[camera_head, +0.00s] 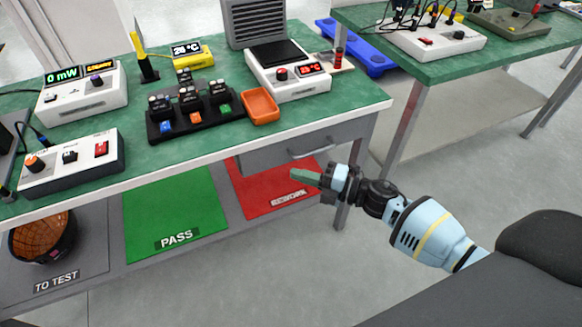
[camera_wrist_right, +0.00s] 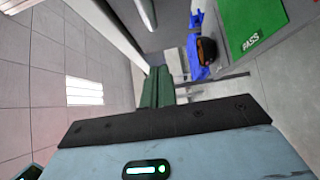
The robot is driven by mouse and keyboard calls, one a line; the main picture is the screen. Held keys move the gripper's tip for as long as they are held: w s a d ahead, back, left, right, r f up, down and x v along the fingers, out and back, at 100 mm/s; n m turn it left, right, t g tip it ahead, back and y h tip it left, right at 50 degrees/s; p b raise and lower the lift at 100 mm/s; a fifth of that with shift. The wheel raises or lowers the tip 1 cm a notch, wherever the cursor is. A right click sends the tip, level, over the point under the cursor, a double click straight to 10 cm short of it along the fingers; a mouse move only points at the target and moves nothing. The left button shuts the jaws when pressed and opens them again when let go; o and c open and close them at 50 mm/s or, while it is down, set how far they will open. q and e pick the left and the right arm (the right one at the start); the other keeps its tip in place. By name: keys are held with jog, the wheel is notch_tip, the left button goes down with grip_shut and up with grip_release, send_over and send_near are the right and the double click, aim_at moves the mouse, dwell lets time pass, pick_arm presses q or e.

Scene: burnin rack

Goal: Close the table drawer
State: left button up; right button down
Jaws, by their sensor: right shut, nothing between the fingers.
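The table drawer (camera_head: 275,156) is a grey front under the right part of the green-topped bench. Its metal bar handle (camera_head: 313,152) faces the floor side. I cannot tell how far the drawer stands out from the bench. My right gripper (camera_head: 296,174) is in front of and just below the handle, pointing left, with its green fingers together and empty. I cannot tell whether it touches the drawer. The fingers also show together in the right wrist view (camera_wrist_right: 157,76), where the drawer is not clearly seen. My left gripper is out of view.
The bench (camera_head: 345,93) carries instruments, a black rack (camera_head: 190,122) and an orange tray (camera_head: 261,106). Below it lie green PASS (camera_head: 175,210) and red REWORK (camera_head: 262,190) mats. A bench leg (camera_head: 355,160) stands behind my right wrist. Open floor lies in front.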

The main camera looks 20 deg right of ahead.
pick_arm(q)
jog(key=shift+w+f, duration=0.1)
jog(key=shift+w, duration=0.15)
pick_arm(e)
jog(key=v, duration=0.6)
jog(key=shift+d+f, duration=0.2)
jog(key=shift+d, duration=0.2)
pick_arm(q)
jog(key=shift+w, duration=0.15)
pick_arm(e)
jog(key=shift+s, duration=0.15)
